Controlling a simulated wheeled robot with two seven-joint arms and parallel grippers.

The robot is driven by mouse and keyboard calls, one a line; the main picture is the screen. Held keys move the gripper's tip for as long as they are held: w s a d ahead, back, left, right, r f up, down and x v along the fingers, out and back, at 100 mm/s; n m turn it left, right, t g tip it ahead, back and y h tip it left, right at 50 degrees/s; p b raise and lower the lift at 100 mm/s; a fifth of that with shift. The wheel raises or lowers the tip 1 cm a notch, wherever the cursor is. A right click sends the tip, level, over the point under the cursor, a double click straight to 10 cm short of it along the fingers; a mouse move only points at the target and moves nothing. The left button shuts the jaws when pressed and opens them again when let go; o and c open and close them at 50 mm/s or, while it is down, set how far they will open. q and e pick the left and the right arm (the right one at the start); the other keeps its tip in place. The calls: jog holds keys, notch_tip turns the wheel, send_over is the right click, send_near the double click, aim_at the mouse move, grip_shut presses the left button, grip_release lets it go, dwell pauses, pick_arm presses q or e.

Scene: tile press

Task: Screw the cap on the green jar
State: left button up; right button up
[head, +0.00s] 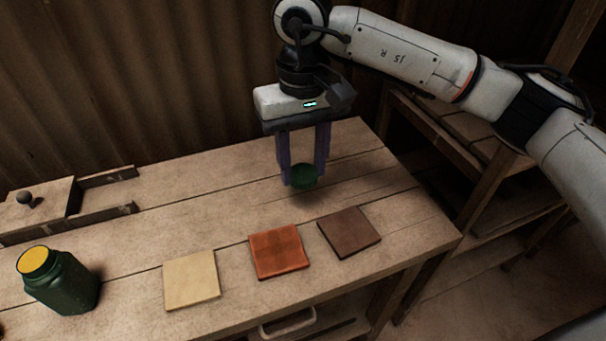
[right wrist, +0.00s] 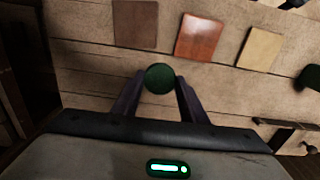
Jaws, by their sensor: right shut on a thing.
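The green jar (head: 62,283) stands upright at the left front of the table, with a yellow-orange top face (head: 33,260) showing. Part of it shows as a dark shape at the right edge of the right wrist view (right wrist: 308,78). My right gripper (head: 303,180) is shut on the round dark green cap (head: 304,176) and holds it above the table, behind the tiles and well to the right of the jar. The cap also shows between the fingertips in the right wrist view (right wrist: 160,78). My left gripper is in neither view.
A cream tile (head: 191,280), an orange-red tile (head: 278,251) and a dark brown tile (head: 349,231) lie in a row along the front of the wooden table (head: 225,215). A wooden block with a dark knob (head: 40,203) and dark rails stands at the back left. A shelf (head: 480,150) is at the right.

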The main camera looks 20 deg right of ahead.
dwell(0.3)
jog(key=shift+m, duration=0.3)
jog(key=s+d+f, duration=0.1)
jog(key=s+d, duration=0.1)
jog(key=s, duration=0.1)
jog(key=s+d+f, duration=0.2)
jog(key=s, duration=0.2)
jog(key=s+d+f, duration=0.1)
jog(key=s+d, duration=0.1)
jog(key=s, duration=0.2)
jog(key=shift+d+f, duration=0.1)
jog(key=shift+f, duration=0.15)
